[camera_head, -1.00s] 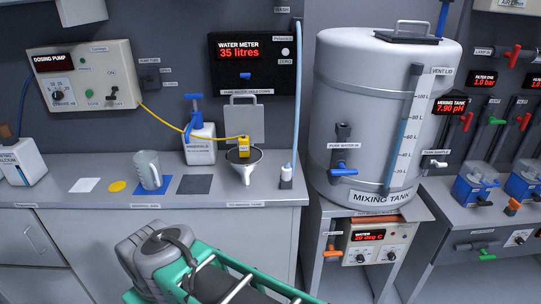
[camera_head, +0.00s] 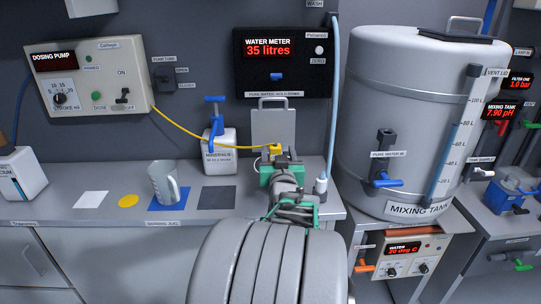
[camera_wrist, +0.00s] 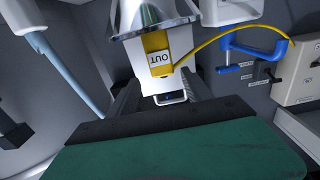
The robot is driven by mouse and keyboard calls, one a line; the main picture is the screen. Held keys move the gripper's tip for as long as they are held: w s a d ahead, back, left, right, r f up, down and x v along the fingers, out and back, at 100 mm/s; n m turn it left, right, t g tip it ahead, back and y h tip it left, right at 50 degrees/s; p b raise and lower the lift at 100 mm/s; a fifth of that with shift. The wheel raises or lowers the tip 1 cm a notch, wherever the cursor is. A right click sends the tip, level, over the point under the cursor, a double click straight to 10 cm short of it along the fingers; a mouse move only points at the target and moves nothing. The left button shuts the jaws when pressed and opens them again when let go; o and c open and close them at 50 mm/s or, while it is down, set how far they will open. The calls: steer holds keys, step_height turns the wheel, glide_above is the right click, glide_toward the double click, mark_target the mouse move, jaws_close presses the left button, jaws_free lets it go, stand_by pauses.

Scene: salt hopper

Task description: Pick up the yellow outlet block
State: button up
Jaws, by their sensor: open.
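The yellow outlet block (camera_head: 276,148) with its yellow tube shows just beyond my gripper (camera_head: 281,160) in the head view, partly hidden by it. In the wrist view, which is upside down, the block (camera_wrist: 158,60) shows its OUT label, beside the metal funnel (camera_wrist: 145,15). My gripper (camera_wrist: 170,90) is open, its two dark fingers apart and pointing towards the block. The block appears in line with the gap. I cannot tell how far it lies between the fingers. My arm hides the funnel in the head view.
The minerals bottle (camera_head: 219,152) stands left of my gripper. The wash hose (camera_head: 333,100) hangs close on its right. The mixing tank (camera_head: 415,130) stands farther right. A jug (camera_head: 164,183) sits on a blue mat at left. The tube (camera_head: 195,138) runs to the dosing pump (camera_head: 88,78).

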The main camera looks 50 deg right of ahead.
steer(key=p+x, duration=0.2)
steer(key=x, duration=0.5)
steer(key=shift+w+f, duration=0.15)
steer(key=shift+w, duration=0.2)
steer(key=shift+a, duration=0.1)
steer(key=shift+c, duration=0.2)
jaws_close()
